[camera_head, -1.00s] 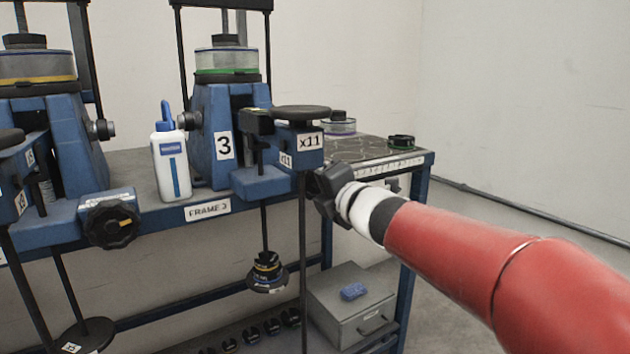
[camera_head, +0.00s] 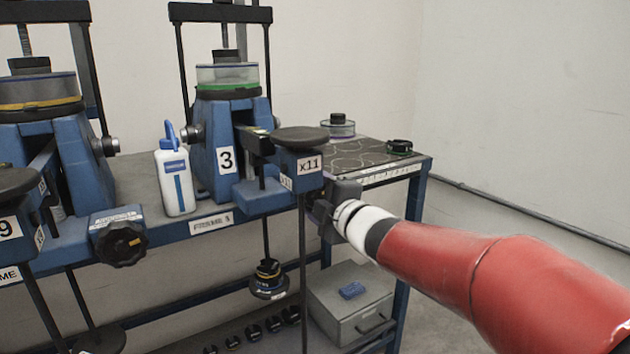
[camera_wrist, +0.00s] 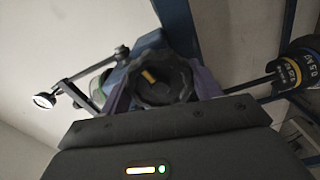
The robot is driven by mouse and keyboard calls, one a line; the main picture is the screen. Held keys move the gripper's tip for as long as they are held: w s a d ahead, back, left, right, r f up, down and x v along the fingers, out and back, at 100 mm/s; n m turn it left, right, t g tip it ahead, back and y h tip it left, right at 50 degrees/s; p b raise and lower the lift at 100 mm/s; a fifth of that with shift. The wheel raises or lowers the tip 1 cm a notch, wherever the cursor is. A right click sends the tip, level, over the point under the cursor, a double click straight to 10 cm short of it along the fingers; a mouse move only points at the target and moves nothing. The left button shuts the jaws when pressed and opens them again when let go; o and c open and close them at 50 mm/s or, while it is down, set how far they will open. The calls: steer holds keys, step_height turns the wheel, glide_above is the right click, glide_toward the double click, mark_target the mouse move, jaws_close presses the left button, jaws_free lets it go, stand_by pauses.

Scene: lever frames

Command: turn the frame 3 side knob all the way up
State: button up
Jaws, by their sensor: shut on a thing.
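Frame 3 (camera_head: 210,160) is a blue stand with a "3" label and a clear cylinder on top. Its beam ends in a blue block (camera_head: 298,165) marked x11. In the wrist view a dark lobed knob (camera_wrist: 175,88) with a yellow mark sits between the two purplish fingers of my gripper (camera_wrist: 161,84). The fingers are shut on the knob's sides. The yellow mark is tilted; the knob's end of travel cannot be told.
A white bottle (camera_head: 175,180) stands left of frame 3. Another black knob (camera_head: 120,241) with a yellow mark is on the neighbouring frame. A weight stack (camera_head: 267,280) hangs below the beam. A grey box (camera_head: 350,308) sits on the lower shelf. The floor at right is clear.

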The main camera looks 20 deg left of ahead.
steer(key=o, duration=1.3)
steer(key=shift+a+b, duration=0.2)
steer(key=shift+b, duration=0.1)
steer(key=shift+b+v, duration=0.45)
steer(key=shift+v, duration=2.65)
steer(key=shift+w+d, duration=0.1)
steer(key=shift+w, duration=0.05)
steer(key=s+d+f+m+t+h, duration=0.1)
steer(key=s+d+f+m+h, duration=0.1)
steer(key=d+m+h, duration=0.65)
steer(key=s+d+f+m+t+h, duration=0.1)
steer(key=s+d+f+m+h, duration=0.15)
steer(key=d+m, duration=0.65)
steer(key=s+d+f+m+g+h, duration=0.1)
steer(key=s+d+f+m+g, duration=0.1)
steer(key=s+d+f, duration=0.2)
steer(key=s+d+f+m+g, duration=0.3)
steer(key=s+d+f, duration=0.1)
steer(key=s, duration=0.5)
steer(key=s+d+f+m+g+h, duration=0.1)
steer(key=s+d+f+m+g, duration=0.2)
steer(key=s, duration=0.4)
steer(key=shift+d+f+h, duration=0.15)
steer(key=shift+d+f, duration=0.1)
steer(key=shift+f, duration=0.2)
steer(key=shift+d+f+h, duration=0.15)
steer(key=shift+d+f, duration=0.1)
steer(key=shift+f, duration=0.25)
